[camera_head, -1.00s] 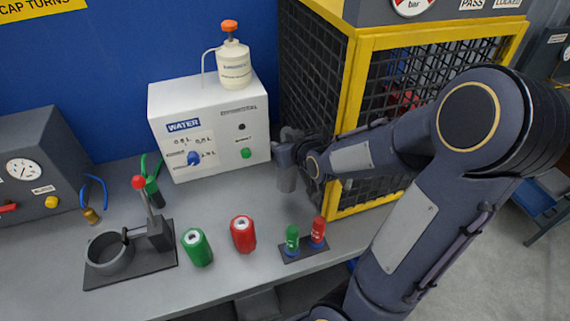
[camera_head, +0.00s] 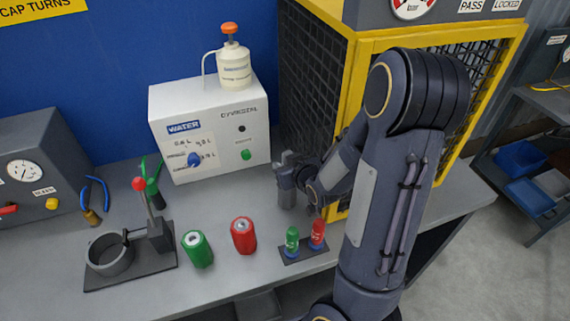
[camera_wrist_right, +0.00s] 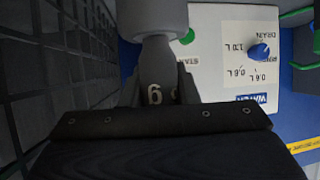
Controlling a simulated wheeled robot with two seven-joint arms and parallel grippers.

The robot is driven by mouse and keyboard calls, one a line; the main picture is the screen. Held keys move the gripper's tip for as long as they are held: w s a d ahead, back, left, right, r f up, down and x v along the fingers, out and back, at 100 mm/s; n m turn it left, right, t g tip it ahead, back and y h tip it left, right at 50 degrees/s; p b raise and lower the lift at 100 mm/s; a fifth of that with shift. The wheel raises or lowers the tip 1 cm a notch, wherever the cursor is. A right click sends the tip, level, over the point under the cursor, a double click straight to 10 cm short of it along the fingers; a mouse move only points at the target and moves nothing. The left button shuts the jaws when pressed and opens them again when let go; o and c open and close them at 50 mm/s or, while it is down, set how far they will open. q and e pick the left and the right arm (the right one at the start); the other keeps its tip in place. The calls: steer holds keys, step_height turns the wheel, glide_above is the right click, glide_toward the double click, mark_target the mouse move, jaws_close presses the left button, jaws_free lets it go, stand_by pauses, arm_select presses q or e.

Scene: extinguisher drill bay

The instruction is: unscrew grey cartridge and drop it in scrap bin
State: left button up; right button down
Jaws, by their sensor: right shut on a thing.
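My right gripper (camera_head: 291,171) is in front of the mesh cage and right of the white water box. In the right wrist view it (camera_wrist_right: 156,95) is shut on a grey piece with a printed "6" (camera_wrist_right: 155,92), apparently the grey cartridge. The piece narrows to a neck that meets a wider grey cylinder (camera_wrist_right: 152,15); I cannot tell whether they are screwed together. In the head view the grey cylinder (camera_head: 287,198) hangs or stands upright below the fingers; contact with the table is unclear. I cannot identify the scrap bin. My left gripper is not in view.
A green canister (camera_head: 197,248) and a red canister (camera_head: 243,235) stand on the table, beside a rack (camera_head: 303,254) of small green and red cartridges. A clamp stand (camera_head: 130,265) is at left. The white box (camera_head: 215,130) stands behind. Blue bins (camera_head: 530,195) are on the far-right shelf.

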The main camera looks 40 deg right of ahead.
steer(key=shift+r, duration=0.1)
steer(key=shift+w, duration=0.1)
steer(key=c, duration=1.1)
jaws_free()
steer(key=shift+f, duration=0.2)
